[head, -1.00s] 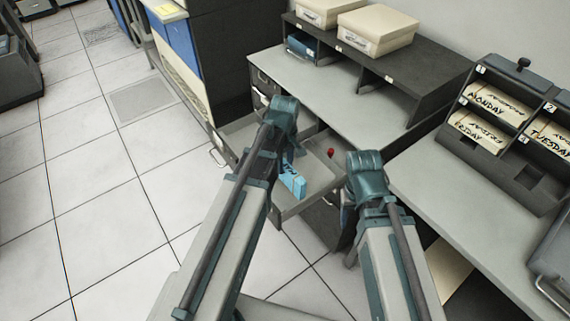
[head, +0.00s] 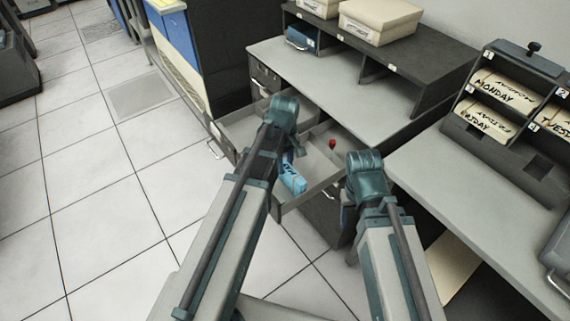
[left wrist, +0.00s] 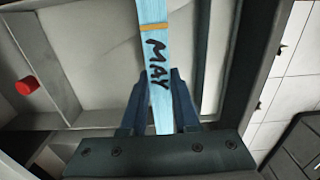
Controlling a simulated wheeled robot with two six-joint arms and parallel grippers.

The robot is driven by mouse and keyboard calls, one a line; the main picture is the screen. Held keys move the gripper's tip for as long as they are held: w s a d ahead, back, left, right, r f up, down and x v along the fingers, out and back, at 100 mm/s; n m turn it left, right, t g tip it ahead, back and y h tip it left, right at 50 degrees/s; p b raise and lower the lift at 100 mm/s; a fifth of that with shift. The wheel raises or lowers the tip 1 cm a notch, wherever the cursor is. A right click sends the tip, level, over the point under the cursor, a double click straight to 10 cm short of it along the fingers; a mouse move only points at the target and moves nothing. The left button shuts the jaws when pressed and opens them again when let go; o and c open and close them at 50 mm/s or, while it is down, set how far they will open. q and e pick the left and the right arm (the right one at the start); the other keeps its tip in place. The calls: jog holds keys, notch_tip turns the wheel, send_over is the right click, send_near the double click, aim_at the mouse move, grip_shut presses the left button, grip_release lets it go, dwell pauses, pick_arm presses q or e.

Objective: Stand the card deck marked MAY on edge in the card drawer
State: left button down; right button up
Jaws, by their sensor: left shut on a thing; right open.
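The blue card deck marked MAY (left wrist: 156,60) is seen edge-on in the left wrist view, with an orange band across it. My left gripper (left wrist: 159,100) is shut on it, one finger on each side. In the head view the deck (head: 293,181) shows below my left gripper (head: 287,150), over the front part of the open card drawer (head: 239,133). I cannot tell whether the deck touches the drawer floor. My right gripper (head: 348,215) is to the right of the drawer; its fingers are mostly hidden by its wrist.
A red knob (head: 332,144) stands inside the drawer. The grey desk top (head: 300,85) lies behind it, with a dark shelf unit (head: 425,70) and beige boxes (head: 380,22). A rack of weekday decks (head: 500,95) stands at right. Tiled floor is clear at left.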

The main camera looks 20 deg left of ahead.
pick_arm(q)
jog(key=c, duration=0.6)
grip_release()
notch_tip(320, 180, up, 14)
jog(key=p, duration=1.4)
jog(key=shift+f, duration=0.1)
jog(key=s+d+m, duration=0.3)
jog(key=s+m, duration=0.1)
jog(key=s+d+m, duration=0.4)
jog(key=s+m, duration=0.1)
jog(key=s+d+m+y, duration=0.1)
jog(key=s+d+m, duration=0.3)
jog(key=m, duration=0.1)
jog(key=shift+s, duration=0.2)
